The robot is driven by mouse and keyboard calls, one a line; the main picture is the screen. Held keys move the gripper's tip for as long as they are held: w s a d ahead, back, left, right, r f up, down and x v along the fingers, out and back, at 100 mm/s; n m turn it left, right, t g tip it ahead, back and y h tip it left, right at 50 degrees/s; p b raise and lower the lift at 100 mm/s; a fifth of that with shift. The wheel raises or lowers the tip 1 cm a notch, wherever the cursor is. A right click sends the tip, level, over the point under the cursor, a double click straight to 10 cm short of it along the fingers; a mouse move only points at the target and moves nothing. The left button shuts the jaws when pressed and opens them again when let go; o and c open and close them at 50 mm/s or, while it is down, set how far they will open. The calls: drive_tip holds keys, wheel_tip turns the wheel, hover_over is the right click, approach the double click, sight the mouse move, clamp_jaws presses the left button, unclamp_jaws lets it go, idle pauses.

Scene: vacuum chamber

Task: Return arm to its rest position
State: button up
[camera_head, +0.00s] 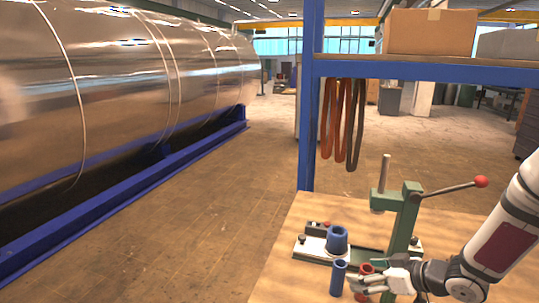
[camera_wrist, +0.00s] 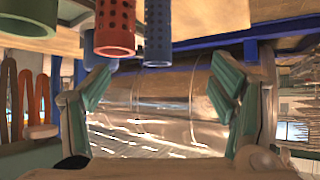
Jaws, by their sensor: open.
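My gripper (camera_head: 358,284) is at the lower right in the head view, low over the wooden workbench (camera_head: 300,225). In the wrist view its two green-padded fingers (camera_wrist: 158,92) are spread wide with nothing between them. A slim blue tube (camera_head: 338,279) stands just left of the fingers, and a red tube (camera_head: 366,268) shows right behind them, partly hidden. The wrist view shows the red perforated tube (camera_wrist: 115,30) and a blue perforated tube (camera_wrist: 158,32) at the top, beyond the fingertips. My arm reaches in from the right edge.
A green press (camera_head: 402,230) with a red-knobbed lever (camera_head: 480,182) stands close behind my gripper. A wide blue ring (camera_head: 337,239) sits on its base plate. A blue shelf frame (camera_head: 430,70) rises behind, with hoses hanging. The large metal chamber (camera_head: 120,80) lies left; floor between is clear.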

drive_tip(key=s+d+r+m+h, duration=0.25)
drive_tip(key=r+h, duration=0.25)
drive_tip(key=r, duration=0.4)
drive_tip(key=s+d+r+m+h, duration=0.2)
drive_tip(key=s+d+r+h, duration=0.15)
drive_tip(key=r, duration=0.65)
drive_tip(key=s+a+r+m+g, duration=0.1)
drive_tip(key=s+a+r, duration=0.1)
drive_tip(key=s+a, duration=0.2)
drive_tip(key=s+a+r+m+g+y, duration=0.1)
drive_tip(key=s+a, duration=0.3)
drive_tip(key=s, duration=0.6)
drive_tip(key=s+a+r+m+g, duration=0.1)
drive_tip(key=s+a+r, duration=0.1)
drive_tip(key=s+a, duration=0.2)
drive_tip(key=s, duration=0.3)
drive_tip(key=shift+s+r+y, duration=0.2)
drive_tip(key=shift+r+y, duration=0.1)
drive_tip(key=shift+y, duration=0.05)
